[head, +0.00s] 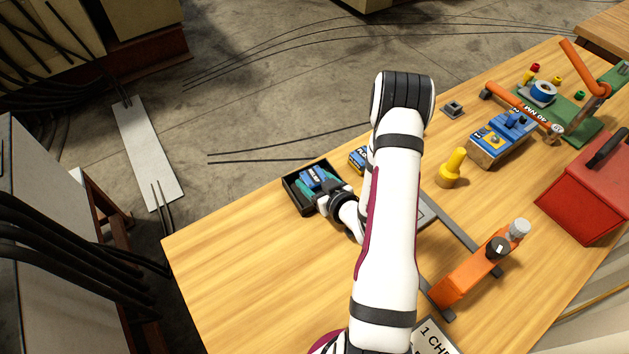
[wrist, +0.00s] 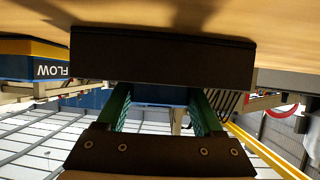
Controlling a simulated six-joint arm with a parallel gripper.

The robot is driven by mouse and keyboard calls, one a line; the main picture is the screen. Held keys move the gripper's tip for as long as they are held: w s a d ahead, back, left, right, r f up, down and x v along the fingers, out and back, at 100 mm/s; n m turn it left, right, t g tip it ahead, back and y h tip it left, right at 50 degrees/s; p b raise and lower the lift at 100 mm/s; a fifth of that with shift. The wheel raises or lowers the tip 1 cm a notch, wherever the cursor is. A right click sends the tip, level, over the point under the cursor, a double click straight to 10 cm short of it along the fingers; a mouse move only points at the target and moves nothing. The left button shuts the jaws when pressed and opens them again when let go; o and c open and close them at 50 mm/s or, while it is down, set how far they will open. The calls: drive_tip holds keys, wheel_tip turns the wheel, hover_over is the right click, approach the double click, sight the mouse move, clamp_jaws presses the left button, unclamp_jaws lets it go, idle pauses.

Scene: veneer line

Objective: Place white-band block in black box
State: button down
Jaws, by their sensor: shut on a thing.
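The black box (head: 291,195) is an open, shallow tray at the far left part of the table. Its dark outer wall (wrist: 160,58) fills the upper middle of the wrist view. My gripper (head: 316,183), with green fingers, is at the box and shut on a blue block (head: 313,174). The block lies within the box outline in the head view. In the wrist view, a blue strip of the block (wrist: 160,94) shows between the fingers (wrist: 160,102), the rest hidden behind the box wall. I cannot make out its white band or whether it touches the box floor.
A blue block with a yellow band (head: 358,159) stands just right of the box; it also shows in the wrist view (wrist: 30,62). A yellow knobbed piece (head: 451,171), an orange tool (head: 470,278) and a red case (head: 585,200) stand further right. The left front table is clear.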

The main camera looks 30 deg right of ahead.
sight(320, 187)
drive_tip(key=shift+f, duration=0.3)
drive_tip(key=shift+f, duration=0.1)
drive_tip(key=shift+c, duration=0.2)
unclamp_jaws()
drive_tip(key=v, duration=0.7)
drive_tip(key=r+g, duration=0.1)
drive_tip(key=g, duration=0.1)
drive_tip(key=w+r+g+h, duration=0.1)
drive_tip(key=r+g, duration=0.1)
drive_tip(key=shift+d+m, duration=0.25)
drive_tip(key=shift+m, duration=0.05)
drive_tip(key=s+a+r+m+g+y, duration=0.1)
drive_tip(key=s+a+r+m+g, duration=0.1)
drive_tip(key=s+a+r+g, duration=0.2)
drive_tip(key=s+a+r+m+g+y, duration=0.2)
drive_tip(key=s+a+r+g, duration=0.3)
drive_tip(key=s+a+r, duration=0.6)
drive_tip(key=s+a, duration=0.5)
drive_tip(key=a, duration=0.2)
drive_tip(key=shift+s+r+y, duration=0.2)
drive_tip(key=shift+r+y, duration=0.1)
